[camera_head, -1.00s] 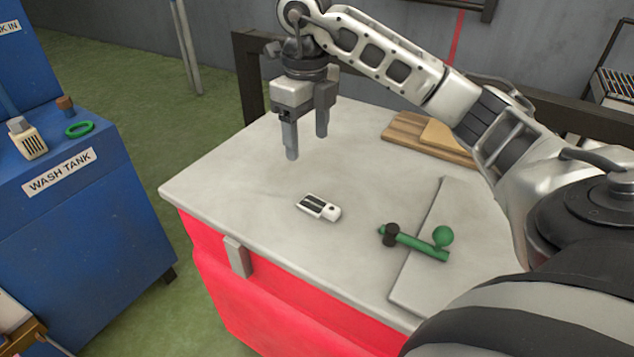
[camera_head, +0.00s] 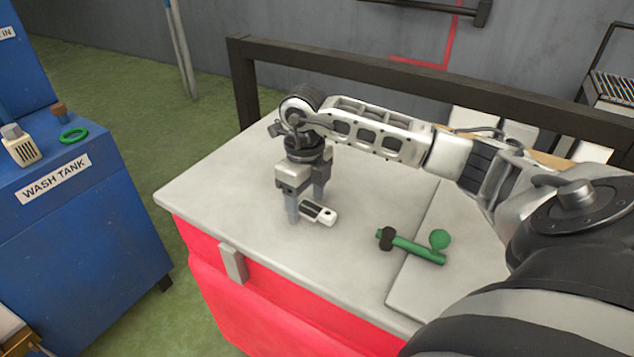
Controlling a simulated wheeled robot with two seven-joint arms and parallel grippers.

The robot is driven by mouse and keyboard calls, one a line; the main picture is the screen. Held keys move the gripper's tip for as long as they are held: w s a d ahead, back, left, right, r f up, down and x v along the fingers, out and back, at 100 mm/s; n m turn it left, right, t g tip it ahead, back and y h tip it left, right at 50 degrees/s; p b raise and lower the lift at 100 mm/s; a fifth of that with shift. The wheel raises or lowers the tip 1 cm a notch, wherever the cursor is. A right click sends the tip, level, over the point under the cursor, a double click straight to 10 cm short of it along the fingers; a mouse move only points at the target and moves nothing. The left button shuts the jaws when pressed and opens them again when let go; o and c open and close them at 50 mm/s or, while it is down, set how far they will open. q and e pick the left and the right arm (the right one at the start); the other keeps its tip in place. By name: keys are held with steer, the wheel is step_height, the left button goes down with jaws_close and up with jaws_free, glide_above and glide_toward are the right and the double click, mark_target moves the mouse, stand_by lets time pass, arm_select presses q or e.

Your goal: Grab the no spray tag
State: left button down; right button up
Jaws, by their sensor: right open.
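A small white tag (camera_head: 326,216) with dark markings and a hole at its right end lies flat on the grey top of the red cabinet. It is the only tag-like thing on this top; its lettering is too small to read. My right gripper (camera_head: 306,208) points straight down, open, at the left end of the tag. One finger shows at the tag's near left side and the other behind it. Part of the tag's left end is hidden by the gripper. I cannot tell whether the fingers touch it. My left gripper is not in view.
A green handled tool (camera_head: 415,248) with a ball and a black knob lies right of the tag, partly on a raised plate (camera_head: 400,290). A dark rail (camera_head: 400,72) runs behind the top. A blue wash tank (camera_head: 80,225) stands left, with a green ring (camera_head: 74,135).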

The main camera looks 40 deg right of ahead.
steer(key=c, duration=1)
steer(key=shift+c, duration=0.2)
